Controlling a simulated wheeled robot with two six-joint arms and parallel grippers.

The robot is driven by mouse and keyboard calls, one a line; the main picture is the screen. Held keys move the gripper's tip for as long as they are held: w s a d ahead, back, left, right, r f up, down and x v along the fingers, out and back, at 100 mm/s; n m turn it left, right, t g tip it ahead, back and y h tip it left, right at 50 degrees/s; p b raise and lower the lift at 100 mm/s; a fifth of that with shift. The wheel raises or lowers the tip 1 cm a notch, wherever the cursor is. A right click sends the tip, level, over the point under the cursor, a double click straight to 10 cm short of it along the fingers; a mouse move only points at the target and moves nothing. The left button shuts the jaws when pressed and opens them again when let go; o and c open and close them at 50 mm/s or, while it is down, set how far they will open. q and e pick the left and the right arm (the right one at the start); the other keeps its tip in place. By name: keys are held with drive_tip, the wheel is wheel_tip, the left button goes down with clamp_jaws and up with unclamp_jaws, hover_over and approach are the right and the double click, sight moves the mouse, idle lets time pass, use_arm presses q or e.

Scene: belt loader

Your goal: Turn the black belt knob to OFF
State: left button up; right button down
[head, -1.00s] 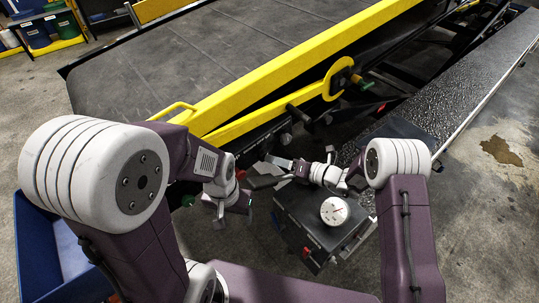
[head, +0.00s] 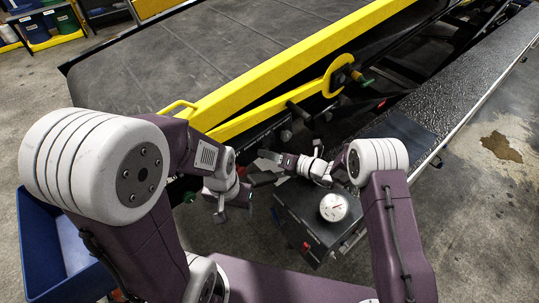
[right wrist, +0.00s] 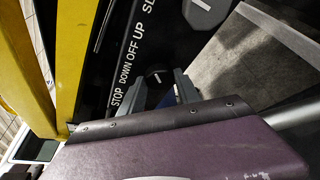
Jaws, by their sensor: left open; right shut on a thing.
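A dark control panel (right wrist: 112,62) fills the middle of the right wrist view, with white words STOP, DOWN OFF UP and a cut-off SL. A black knob (right wrist: 157,77) with a short white mark sits beside the word DOWN. My right gripper (right wrist: 168,93) is at this knob, its jaws shut on it; the fingers hide part of it. A grey-topped knob (right wrist: 204,10) with a white mark shows at the top edge. No word BELT is readable. In the head view my right gripper (head: 272,157) points left at the loader's side. My left gripper (head: 235,212) is open and empty, lower down.
The loader's belt (head: 190,55) and yellow rail (head: 290,68) lie beyond my arms. A dark box with a white dial gauge (head: 333,207) stands below my right forearm. A blue bin (head: 55,255) is at the lower left.

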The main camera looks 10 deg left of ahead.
drive_tip(key=n+t+h+b, duration=0.1)
drive_tip(key=n+b, duration=0.1)
drive_tip(key=b, duration=0.3)
drive_tip(key=n+t+h+b, duration=0.1)
drive_tip(key=n+b, duration=0.1)
drive_tip(key=b, duration=0.3)
drive_tip(key=n+h+b, duration=0.1)
drive_tip(key=n+b, duration=0.1)
drive_tip(key=b, duration=0.3)
drive_tip(key=shift+s+a+r+t+b, duration=0.15)
drive_tip(key=shift+s+t+b, duration=0.1)
drive_tip(key=shift+t+b, duration=0.15)
drive_tip(key=c, duration=0.9)
unclamp_jaws()
drive_tip(key=b+v, duration=0.1)
drive_tip(key=v, duration=0.8)
